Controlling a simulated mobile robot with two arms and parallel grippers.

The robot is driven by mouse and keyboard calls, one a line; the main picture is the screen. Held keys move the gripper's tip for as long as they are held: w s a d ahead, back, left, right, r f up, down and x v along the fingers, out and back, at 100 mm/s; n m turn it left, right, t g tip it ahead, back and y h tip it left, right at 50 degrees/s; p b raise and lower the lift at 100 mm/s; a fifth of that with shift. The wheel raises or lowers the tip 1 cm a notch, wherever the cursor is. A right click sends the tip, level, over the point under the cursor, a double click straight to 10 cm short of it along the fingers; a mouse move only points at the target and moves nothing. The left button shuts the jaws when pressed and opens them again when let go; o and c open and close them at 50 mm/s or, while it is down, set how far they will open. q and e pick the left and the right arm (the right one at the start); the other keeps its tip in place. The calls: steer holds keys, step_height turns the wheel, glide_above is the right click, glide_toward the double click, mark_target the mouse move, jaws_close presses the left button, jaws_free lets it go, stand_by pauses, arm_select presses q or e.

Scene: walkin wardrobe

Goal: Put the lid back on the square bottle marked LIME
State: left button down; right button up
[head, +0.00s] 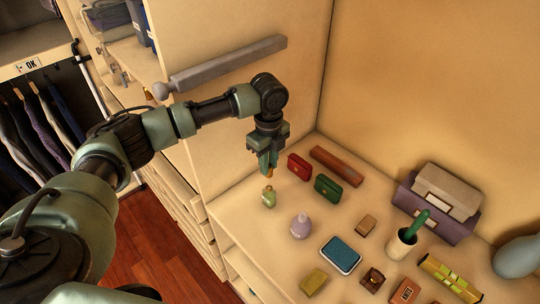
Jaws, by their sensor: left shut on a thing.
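My left gripper (267,166) points down over the back left of the counter (245,223). It is shut on a small orange-gold piece, which looks like the lid (269,174). A small pale green bottle (268,197) stands upright just below the fingertips, and the lid looks a little above its neck. I cannot read any LIME marking on it. A rounded lilac bottle (301,228) stands to the right and nearer the front. My right gripper is not in view.
A red purse (299,167), a green purse (328,188) and a long brown box (336,166) lie close to the right of the gripper. A blue tray (341,254) and a cup with a green item (401,244) stand farther right. The wall cabinet with a grey rail (228,64) is behind the arm.

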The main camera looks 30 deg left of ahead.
arm_select(q)
steer(key=shift+w+f+m, duration=0.1)
steer(key=shift+f+m, duration=0.05)
steer(key=shift+m, duration=0.25)
steer(key=shift+f, duration=0.15)
step_height(320, 180, down, 4)
steer(key=b, duration=0.4)
steer(key=shift+f+b, duration=0.5)
steer(key=shift+f, duration=0.5)
steer(key=shift+r+p, duration=0.1)
steer(key=shift+p, duration=0.85)
steer(key=shift+f+p, duration=0.2)
steer(key=shift+p, duration=0.15)
stand_by(1.0)
steer(key=shift+p, duration=0.4)
stand_by(0.3)
stand_by(0.3)
steer(key=c, duration=0.7)
jaws_free()
